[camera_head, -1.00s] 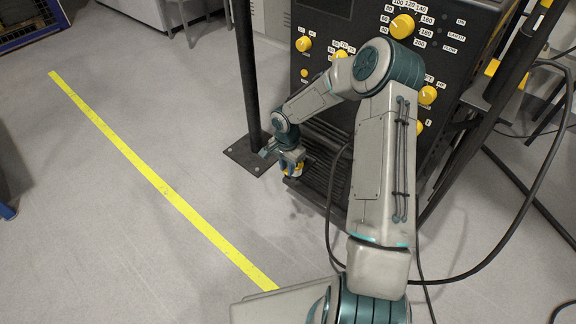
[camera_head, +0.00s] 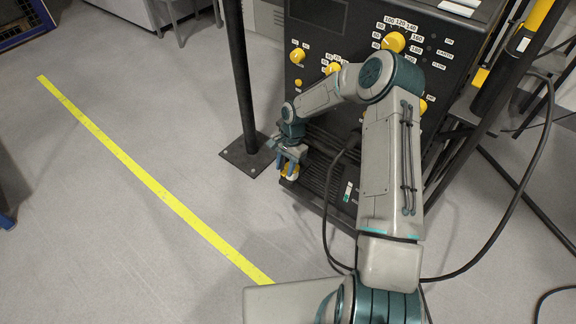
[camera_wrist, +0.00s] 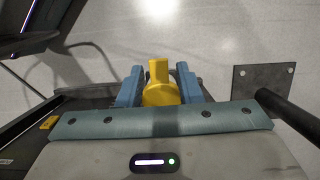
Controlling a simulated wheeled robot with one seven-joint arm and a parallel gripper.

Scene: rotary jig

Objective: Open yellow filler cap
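The yellow filler cap (camera_head: 290,171) is low at the front left corner of the dark machine, beside the foot of the black post. In the wrist view the cap (camera_wrist: 161,92) has a raised grip bar and lies between the two blue fingers of my gripper (camera_wrist: 160,80). The fingers are spread, one on each side of the cap, and gaps show beside its bar. Whether they touch the wider cap body cannot be told. In the head view my gripper (camera_head: 290,154) points down right above the cap and partly hides it.
The dark machine front (camera_head: 318,35) carries several yellow knobs, including a large dial (camera_head: 393,42). A black post (camera_head: 238,80) with a bolted base plate stands close left of my gripper. Black cables hang around the machine's right side. The floor left, with a yellow stripe (camera_head: 150,182), is clear.

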